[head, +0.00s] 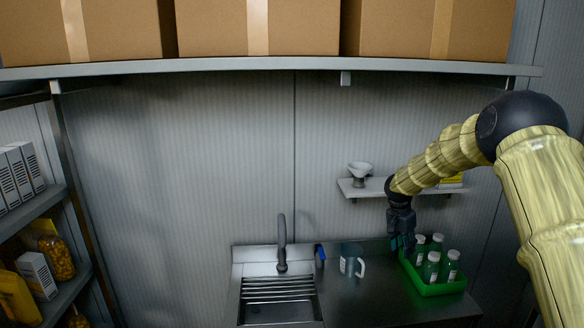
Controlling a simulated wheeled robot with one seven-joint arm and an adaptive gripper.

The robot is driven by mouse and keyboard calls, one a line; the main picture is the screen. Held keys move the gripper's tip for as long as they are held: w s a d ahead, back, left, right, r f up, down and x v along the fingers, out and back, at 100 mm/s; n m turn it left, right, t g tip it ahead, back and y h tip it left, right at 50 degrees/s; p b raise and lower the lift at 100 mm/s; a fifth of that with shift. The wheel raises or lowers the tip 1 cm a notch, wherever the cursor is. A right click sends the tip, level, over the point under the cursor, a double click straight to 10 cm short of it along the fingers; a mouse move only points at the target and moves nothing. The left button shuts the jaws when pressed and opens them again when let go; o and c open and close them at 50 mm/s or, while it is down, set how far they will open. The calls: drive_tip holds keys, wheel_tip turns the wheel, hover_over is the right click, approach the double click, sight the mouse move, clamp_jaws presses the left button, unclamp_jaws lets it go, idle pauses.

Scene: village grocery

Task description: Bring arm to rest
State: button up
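My arm (440,165) reaches in from the right edge, bends at a dark joint and points down to the left. My gripper (402,244) hangs over the metal counter, at the left side of a green crate (440,289) that holds several bottles with pale caps. Its dark fingers are small and dim, so I cannot tell whether they are open or shut. I cannot tell whether they touch a bottle or the crate.
A sink (280,300) with a tap (282,245) is left of a mug (352,262). A small wall shelf (365,188) carries a white bowl-like item (360,170). Cardboard boxes (210,28) line a high shelf (230,66). Stocked shelves (40,215) stand left.

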drive_tip(key=s+a+f+n+y, duration=0.15)
drive_tip(key=s+a+f, duration=0.25)
drive_tip(key=s+f, duration=0.45)
drive_tip(key=s+a+f+n+y, duration=0.1)
drive_tip(key=s+a+f+n, duration=0.25)
drive_tip(key=s+f, duration=0.5)
drive_tip(key=s+a+f+n+y, duration=0.1)
drive_tip(key=s+a+f, duration=0.5)
drive_tip(key=f, duration=0.5)
drive_tip(key=s+a+f+n, duration=0.1)
drive_tip(key=s+f, duration=0.2)
drive_tip(key=s, duration=0.7)
drive_tip(key=s+f+n, duration=0.1)
drive_tip(key=s+f, duration=0.3)
drive_tip(key=s, duration=0.5)
drive_tip(key=s+r+n, duration=0.3)
drive_tip(key=s, duration=1.7)
wheel_tip(320, 180, down, 14)
drive_tip(key=b, duration=1.3)
drive_tip(key=shift+d+r+g+h, duration=0.25)
drive_tip(key=shift+d+g+h, duration=0.05)
drive_tip(key=shift+h, duration=0.15)
